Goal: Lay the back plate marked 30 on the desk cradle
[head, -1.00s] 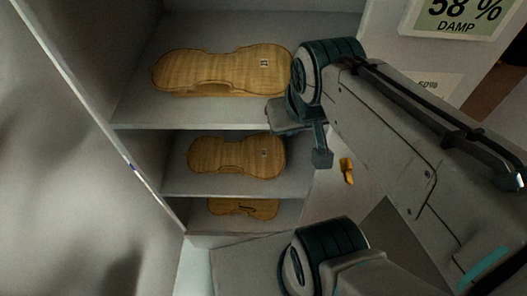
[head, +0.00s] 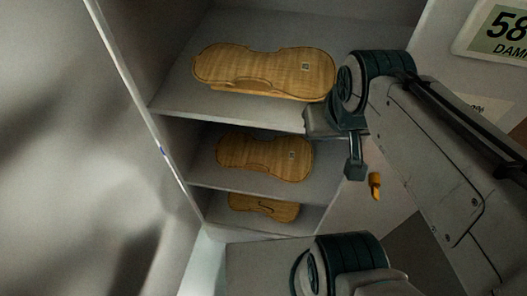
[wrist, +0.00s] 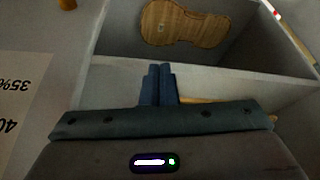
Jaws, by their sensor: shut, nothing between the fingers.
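Violin plates lie on the shelves of an open cabinet in the head view. The top-shelf plate (head: 255,68) and the middle-shelf plate (head: 262,156) each bear a small tag, too small to read. My gripper (wrist: 158,70) is shut and empty in the wrist view. Its fingertips lie over a shelf's front edge, apart from the plate (wrist: 183,24) beyond. Another wooden edge (wrist: 215,100) shows partly behind my gripper. The desk cradle is not in view.
The cabinet's left wall (head: 130,85) and shelf front edges (head: 225,119) bound the plates. A sign reading 58 (head: 500,30) is at the upper right. A small orange object (head: 375,186) is right of the shelves. My arm covers much of the right side.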

